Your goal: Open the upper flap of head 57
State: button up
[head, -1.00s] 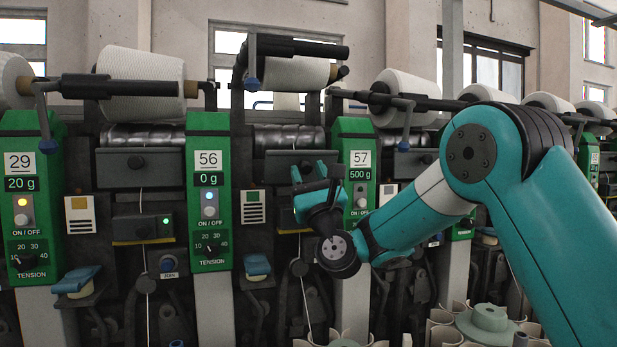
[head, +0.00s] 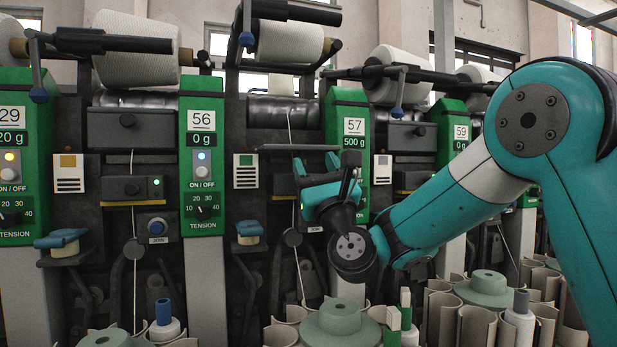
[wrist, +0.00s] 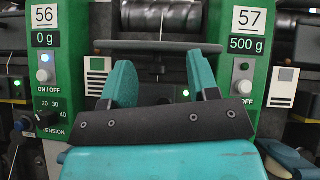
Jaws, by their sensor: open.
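The green panel of head 57 (head: 347,110) shows "500 g" and stands just right of my gripper; it also shows in the wrist view (wrist: 246,45). The upper flap (head: 300,147), left of that panel, is a dark plate standing out about level, seen nearly edge-on. In the wrist view the flap (wrist: 160,45) spans the gap between panels 56 and 57. My gripper (head: 316,168) is open and empty below the flap. In the wrist view its teal fingers (wrist: 160,72) end just under the flap's edge; I cannot tell whether they touch it.
Panel 56 (head: 202,150) stands to the left. A neighbouring closed flap (head: 138,130) has a round knob. A yarn cone (head: 290,42) sits above on a dark cradle arm. Green-grey bobbin holders (head: 340,322) and pale tubes stand low in front. A lit green lamp (wrist: 186,93) shows between my fingers.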

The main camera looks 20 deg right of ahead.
jog(key=b+v, duration=0.2)
jog(key=v, duration=0.1)
jog(key=shift+s+f, duration=0.2)
jog(key=shift+r, duration=0.1)
jog(key=s+d+f+n+g+y+p, duration=0.1)
jog(key=s+f+n+g+p, duration=0.15)
jog(key=n, duration=1.45)
jog(key=s+d+f+n+g+y+p, duration=0.15)
jog(key=s+n, duration=0.25)
jog(key=n, duration=1.3)
jog(key=shift+h, duration=0.45)
jog(key=shift+a+f+p+x, duration=0.1)
jog(key=shift+f+p+x, duration=0.05)
jog(key=shift+p+x, duration=2.45)
jog(key=shift+a+f+p+x, duration=0.1)
jog(key=shift+p+x, duration=1.75)
jog(key=shift+x, duration=1.35)
jog(key=shift+a+f+p+x, duration=0.1)
jog(key=shift+f+p+x, duration=0.05)
jog(key=shift+p+x, duration=2.45)
